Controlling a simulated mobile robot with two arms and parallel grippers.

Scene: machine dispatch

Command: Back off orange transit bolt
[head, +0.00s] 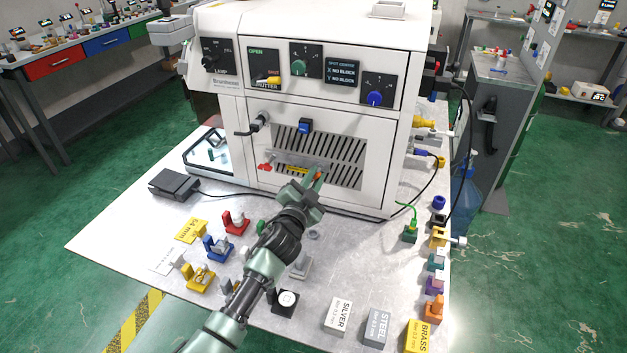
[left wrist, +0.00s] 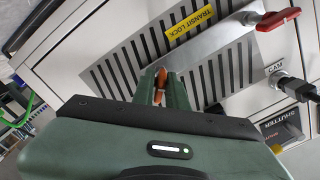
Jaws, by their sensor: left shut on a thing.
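The orange transit bolt (left wrist: 161,86) sits between the fingers of my left gripper (left wrist: 161,92) in the left wrist view, with its lower part hidden by the fingers. My left gripper (head: 316,180) is shut on it at the right end of a metal transit lock bar (head: 290,162) on the machine front. The bar carries a yellow "TRANSIT LOCK" label (left wrist: 190,23). A red handle (left wrist: 278,18) is at the bar's other end; it also shows in the head view (head: 264,167). My right gripper is not in view.
The white machine (head: 225,105) has a slotted vent behind the bar. A black plug (head: 258,124) juts out left of the vent. Coloured parts and labelled blocks, such as SILVER (head: 338,315), stand on the table (head: 130,235) below. A foot pedal (head: 174,184) lies left.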

